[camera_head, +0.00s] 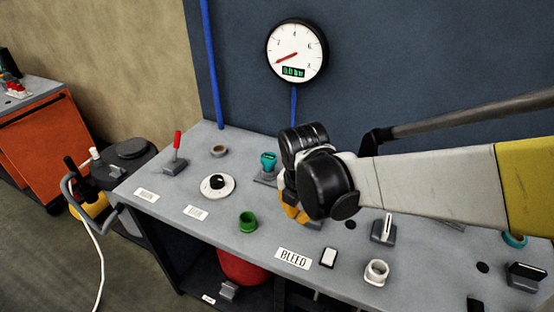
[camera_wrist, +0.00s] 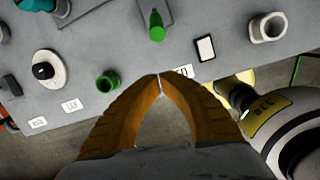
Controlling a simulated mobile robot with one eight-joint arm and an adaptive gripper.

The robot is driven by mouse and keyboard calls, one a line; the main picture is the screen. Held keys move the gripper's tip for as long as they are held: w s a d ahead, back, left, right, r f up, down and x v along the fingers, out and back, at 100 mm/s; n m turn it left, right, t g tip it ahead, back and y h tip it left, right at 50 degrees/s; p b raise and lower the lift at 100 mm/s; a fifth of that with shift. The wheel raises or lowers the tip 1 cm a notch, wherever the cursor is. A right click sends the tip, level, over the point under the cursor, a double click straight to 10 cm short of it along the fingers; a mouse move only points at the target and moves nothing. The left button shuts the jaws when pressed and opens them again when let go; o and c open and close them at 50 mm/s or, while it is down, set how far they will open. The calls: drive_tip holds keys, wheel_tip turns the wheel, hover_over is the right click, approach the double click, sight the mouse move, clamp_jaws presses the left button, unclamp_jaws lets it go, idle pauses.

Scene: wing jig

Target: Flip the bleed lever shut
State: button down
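The BLEED label (camera_head: 293,257) is on the front part of the grey bench top. In the wrist view a short green-tipped lever (camera_wrist: 156,27) rises from a grey plate just behind that label, which is partly covered by my fingers. I take it as the bleed lever. In the head view my wrist and gripper hide this lever. My gripper (camera_wrist: 159,77) has orange fingers with their tips together and nothing between them. In the wrist view the tips are below the lever, apart from it in the picture. In the head view the gripper (camera_head: 293,213) hangs over the bench; its height is unclear.
A white rocker switch (camera_head: 328,258) and a white ring fitting (camera_head: 376,272) are right of the label. A green cup (camera_head: 248,222) and a dial (camera_head: 217,186) are left. A red-handled lever (camera_head: 176,150) and a teal valve (camera_head: 268,162) stand farther back. A round gauge (camera_head: 297,50) hangs behind.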

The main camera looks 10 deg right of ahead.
drive_tip(key=b+x, duration=0.3)
drive_tip(key=x, duration=0.5)
drive_tip(key=shift+a, duration=0.1)
drive_tip(key=shift+w+d+r, duration=1.1)
drive_tip(key=shift+w+d, duration=0.05)
drive_tip(key=shift+d, duration=0.2)
drive_tip(key=shift+a+r, duration=0.1)
drive_tip(key=shift+r, duration=0.05)
